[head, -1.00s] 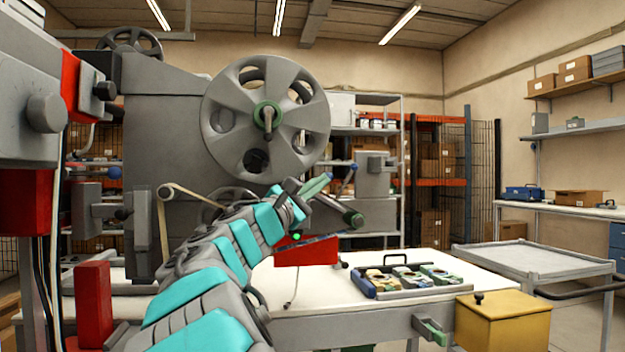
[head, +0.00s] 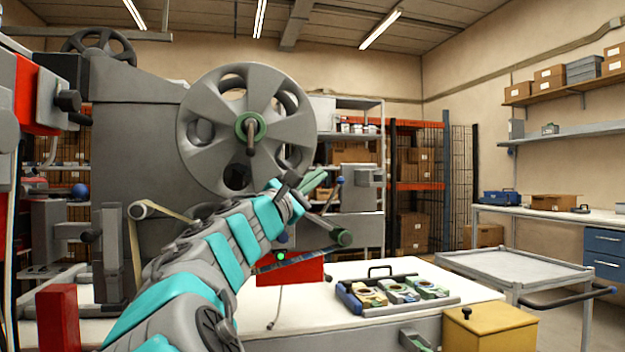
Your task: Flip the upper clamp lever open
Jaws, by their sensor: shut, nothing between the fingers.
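The large grey reel (head: 212,112) stands upright on the tall grey machine (head: 135,135), with a green hub (head: 246,127) and a dark spindle at its centre. My gripper (head: 314,181) is at the end of my teal and grey arm, just below and right of this reel. It is small in view; its fingers look shut, with nothing seen between them. A grey bar with a green end (head: 341,237) sticks out below my gripper. My arm hides part of the machine behind it. I cannot clearly make out the upper clamp lever or its position.
A tray of green and beige parts (head: 430,305) lies on the white bench (head: 470,291). A yellow box (head: 490,330) stands at the bench front. A grey cart (head: 515,264) is at the right. A red block (head: 290,272) sits beneath my gripper.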

